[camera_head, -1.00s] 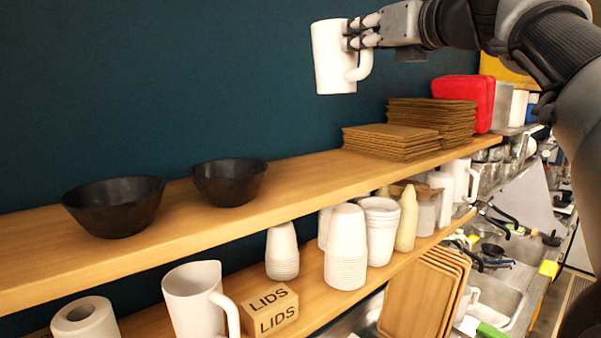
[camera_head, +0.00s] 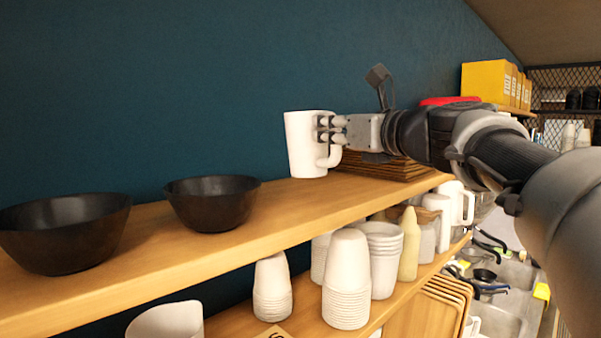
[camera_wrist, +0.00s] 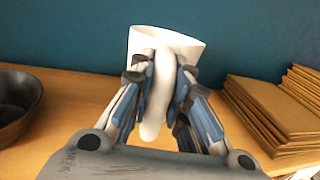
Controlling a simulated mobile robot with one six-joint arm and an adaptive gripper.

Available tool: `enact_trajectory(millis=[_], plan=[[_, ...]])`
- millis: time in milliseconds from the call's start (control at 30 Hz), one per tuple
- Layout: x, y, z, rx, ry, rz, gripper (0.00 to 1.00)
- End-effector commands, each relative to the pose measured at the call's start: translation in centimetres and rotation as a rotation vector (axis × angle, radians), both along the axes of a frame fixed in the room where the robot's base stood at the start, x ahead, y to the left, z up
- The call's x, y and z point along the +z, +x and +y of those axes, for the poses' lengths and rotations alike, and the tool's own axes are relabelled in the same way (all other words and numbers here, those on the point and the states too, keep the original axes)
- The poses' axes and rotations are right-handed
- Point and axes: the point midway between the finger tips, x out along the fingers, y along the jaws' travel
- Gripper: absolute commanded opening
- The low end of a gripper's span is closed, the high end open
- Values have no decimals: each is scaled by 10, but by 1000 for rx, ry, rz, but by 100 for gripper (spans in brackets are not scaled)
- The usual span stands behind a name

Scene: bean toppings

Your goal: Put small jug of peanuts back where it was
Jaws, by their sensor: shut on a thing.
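The small white jug (camera_head: 303,150) is upright at the top shelf (camera_head: 270,203), between the black bowls and the stack of brown boards. Its base appears at the shelf surface, but I cannot tell whether it touches. My gripper (camera_head: 332,129) is shut on the jug's handle from the right. In the wrist view, my gripper (camera_wrist: 158,85) has its fingers on both sides of the handle, and the jug (camera_wrist: 185,43) stands upright behind them. The peanuts inside are not visible.
Two black bowls (camera_head: 212,203) stand left on the top shelf. Brown boards (camera_wrist: 270,110) are stacked close on the right. Bare shelf lies between bowls and jug. Stacked white cups (camera_head: 347,280) and a larger white jug (camera_head: 165,322) are on the shelf below.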

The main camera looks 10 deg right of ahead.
Motion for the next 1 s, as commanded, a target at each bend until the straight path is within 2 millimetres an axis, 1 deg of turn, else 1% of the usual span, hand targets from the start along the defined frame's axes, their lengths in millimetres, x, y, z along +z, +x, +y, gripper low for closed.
enact_trajectory(millis=[33,167,400,500,700,733,1000], plan=[[-7,-1,0,0,0,0,0],[-15,0,0,0,-1,-2,0],[-50,0,0,0,1,0,0],[-57,0,0,0,-1,0,0],[-60,1,0,2,-3,7,0],[-61,1,0,2,-4,8,18],[-57,0,0,1,-2,2,36]])
